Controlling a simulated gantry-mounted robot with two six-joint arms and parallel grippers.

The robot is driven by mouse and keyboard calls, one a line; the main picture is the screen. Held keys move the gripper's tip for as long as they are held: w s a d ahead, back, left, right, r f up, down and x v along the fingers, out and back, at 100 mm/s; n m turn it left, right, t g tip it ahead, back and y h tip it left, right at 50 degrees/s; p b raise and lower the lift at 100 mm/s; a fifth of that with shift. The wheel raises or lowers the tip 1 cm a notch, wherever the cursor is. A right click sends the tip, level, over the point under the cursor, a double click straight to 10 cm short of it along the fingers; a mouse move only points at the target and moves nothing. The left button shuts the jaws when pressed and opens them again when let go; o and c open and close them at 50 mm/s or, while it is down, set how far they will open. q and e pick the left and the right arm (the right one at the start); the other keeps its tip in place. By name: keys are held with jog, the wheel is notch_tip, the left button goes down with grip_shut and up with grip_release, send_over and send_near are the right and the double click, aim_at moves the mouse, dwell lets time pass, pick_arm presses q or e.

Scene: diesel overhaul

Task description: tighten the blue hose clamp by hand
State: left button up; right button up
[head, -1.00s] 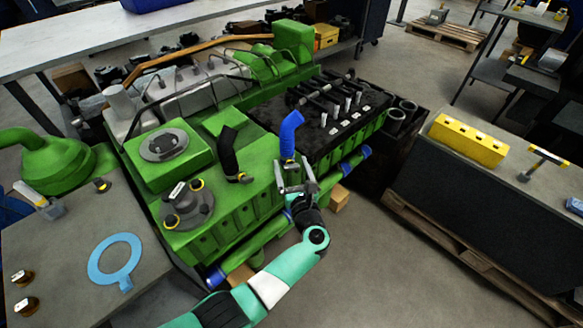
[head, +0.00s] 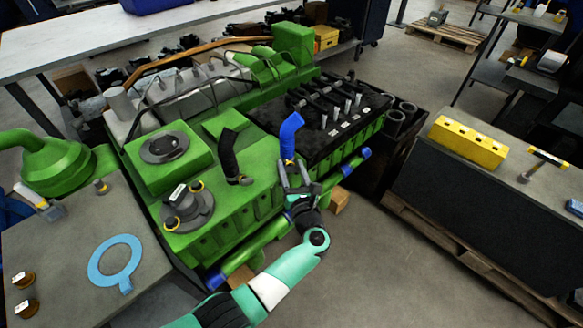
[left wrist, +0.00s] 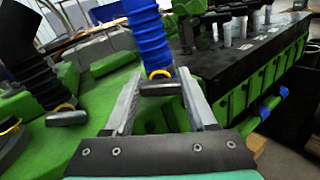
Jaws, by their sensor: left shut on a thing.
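The blue hose (head: 290,134) stands upright on the green engine, and its ribbed lower part fills the top middle of the left wrist view (left wrist: 148,35). The blue hose's clamp (left wrist: 160,74) sits at its base, with a yellow loop and a grey bar facing me. My left gripper (head: 293,177) is at the foot of the blue hose. In the left wrist view its two fingers (left wrist: 161,89) are shut on the clamp's grey bar from both sides. The clamp is mostly hidden in the head view. My right gripper is not in view.
A black hose (head: 228,156) with its own clamp stands to the left on the engine (head: 262,172). The black cylinder head area (head: 315,125) lies to the right. A side table with a blue ring gasket (head: 97,263) is at left. A yellow block (head: 467,142) lies on the right bench.

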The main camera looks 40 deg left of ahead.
pick_arm(q)
jog(key=m, duration=0.5)
jog(key=shift+p, duration=0.4)
jog(key=shift+m, duration=0.3)
jog(key=o, duration=1.4)
jog(key=shift+d, duration=0.1)
